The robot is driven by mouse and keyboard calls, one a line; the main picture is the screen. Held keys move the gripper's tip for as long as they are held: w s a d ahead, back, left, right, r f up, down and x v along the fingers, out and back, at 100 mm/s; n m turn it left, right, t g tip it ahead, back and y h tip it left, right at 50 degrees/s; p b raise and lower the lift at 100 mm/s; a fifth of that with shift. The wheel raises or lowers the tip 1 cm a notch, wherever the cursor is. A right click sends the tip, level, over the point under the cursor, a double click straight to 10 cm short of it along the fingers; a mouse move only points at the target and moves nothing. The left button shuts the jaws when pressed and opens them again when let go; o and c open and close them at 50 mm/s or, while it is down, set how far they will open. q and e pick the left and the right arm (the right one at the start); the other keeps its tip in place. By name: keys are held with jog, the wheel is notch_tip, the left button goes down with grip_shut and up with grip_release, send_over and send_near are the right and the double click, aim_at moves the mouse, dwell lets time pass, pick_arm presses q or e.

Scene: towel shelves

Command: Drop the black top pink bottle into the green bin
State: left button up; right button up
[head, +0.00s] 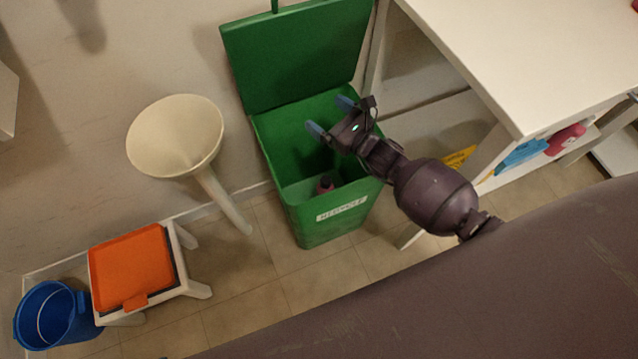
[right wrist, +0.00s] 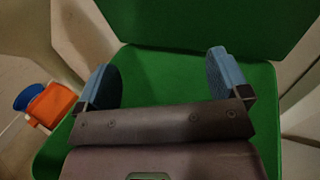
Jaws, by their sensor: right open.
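The green bin (head: 300,212) stands on the floor with its lid (head: 295,55) raised and a "RECYCLE" label on its front. A small pink bottle with a dark top (head: 325,184) is inside the bin, near its front wall. My right gripper (head: 330,116) is over the bin's opening, open and empty, above and apart from the bottle. In the right wrist view the two blue fingers (right wrist: 165,82) are spread wide over the green bin interior (right wrist: 160,75), and the bottle does not show there. My left gripper is in neither view.
A white table (head: 540,50) is right of the bin. A cream funnel-shaped stand (head: 175,135) is left of it. An orange-topped white stool (head: 132,268) and a blue bucket (head: 50,315) stand at lower left. Floor in front of the bin is clear.

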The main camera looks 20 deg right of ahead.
pick_arm(q)
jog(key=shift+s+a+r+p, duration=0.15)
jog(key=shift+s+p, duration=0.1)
jog(key=shift+p, duration=0.55)
pick_arm(e)
jog(key=v, duration=1)
jog(key=shift+s+d, duration=0.25)
jog(key=shift+s, duration=0.05)
jog(key=shift+r, duration=0.1)
